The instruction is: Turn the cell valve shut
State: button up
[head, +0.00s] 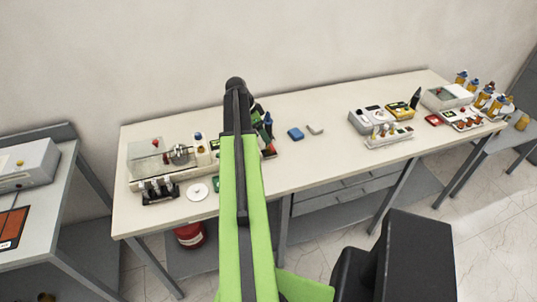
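The cell valve cannot be singled out at this size. A small apparatus with a round metallic part (179,154) stands on the left part of the long table, beside a clear box with a red knob (155,143). My green and black arm rises through the middle of the head view, right of this apparatus. It covers part of the table. I cannot make out my gripper; the far end of the arm is hidden behind the nearer links.
Grey and white devices (366,122) stand right. A red container (190,236) is below.

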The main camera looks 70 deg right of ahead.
aim_at(271, 146)
jog(key=b+x, duration=0.5)
jog(key=x, duration=0.3)
jog(key=shift+w+b, duration=0.15)
jog(key=shift+b, duration=0.25)
jog(key=shift+f, duration=0.2)
jog(key=shift+d+r, duration=0.1)
